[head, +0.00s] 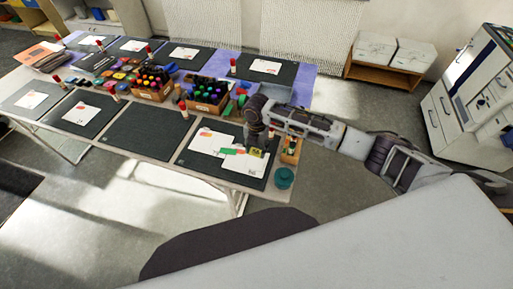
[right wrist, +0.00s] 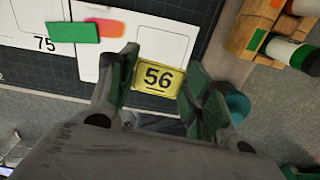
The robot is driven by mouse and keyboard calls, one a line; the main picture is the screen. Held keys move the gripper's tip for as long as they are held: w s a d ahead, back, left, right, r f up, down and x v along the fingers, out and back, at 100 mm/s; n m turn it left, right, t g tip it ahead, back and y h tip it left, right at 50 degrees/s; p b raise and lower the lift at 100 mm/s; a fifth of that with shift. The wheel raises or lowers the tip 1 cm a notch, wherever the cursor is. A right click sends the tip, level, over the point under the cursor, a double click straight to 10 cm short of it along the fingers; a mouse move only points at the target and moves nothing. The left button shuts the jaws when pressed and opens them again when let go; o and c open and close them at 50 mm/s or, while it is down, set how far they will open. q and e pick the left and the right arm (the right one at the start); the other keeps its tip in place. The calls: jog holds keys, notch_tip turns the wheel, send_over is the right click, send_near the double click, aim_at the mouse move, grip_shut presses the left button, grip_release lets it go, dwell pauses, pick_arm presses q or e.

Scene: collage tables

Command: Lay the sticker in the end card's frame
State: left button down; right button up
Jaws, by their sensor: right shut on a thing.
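A yellow sticker (right wrist: 158,77) marked 56 is between the fingers of my right gripper (right wrist: 160,85), which is shut on it. The sticker also shows in the head view (head: 257,153), beneath the gripper (head: 257,145). The end mat bears white cards; one card (head: 243,166) has thin outlined frames and an orange-red blot. In the right wrist view this card (right wrist: 160,44) is just above the sticker, partly hidden by a finger. I cannot tell whether the sticker touches the card. My left gripper is not in view.
A green sticker (right wrist: 73,32) lies beside the blot, near a card printed 75. A wooden holder (head: 290,150) with glue sticks and a teal round tub (head: 284,178) stand right of the dark mat (head: 185,158). Marker crates (head: 207,104) stand behind. The neighbouring mat (head: 145,133) is bare.

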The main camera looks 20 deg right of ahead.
aim_at(256, 160)
jog(key=shift+f+n, duration=0.1)
jog(key=shift+n, duration=0.4)
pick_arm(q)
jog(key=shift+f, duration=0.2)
pick_arm(e)
jog(key=shift+f, duration=0.15)
jog(key=shift+f+b, duration=2.15)
jog(key=shift+b, duration=0.45)
jog(key=shift+f+b, duration=0.25)
jog(key=shift+b, duration=0.05)
jog(key=shift+f+b, duration=0.45)
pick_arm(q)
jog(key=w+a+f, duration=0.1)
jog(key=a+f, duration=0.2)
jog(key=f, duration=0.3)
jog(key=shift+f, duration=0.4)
pick_arm(e)
jog(key=shift+f, duration=0.2)
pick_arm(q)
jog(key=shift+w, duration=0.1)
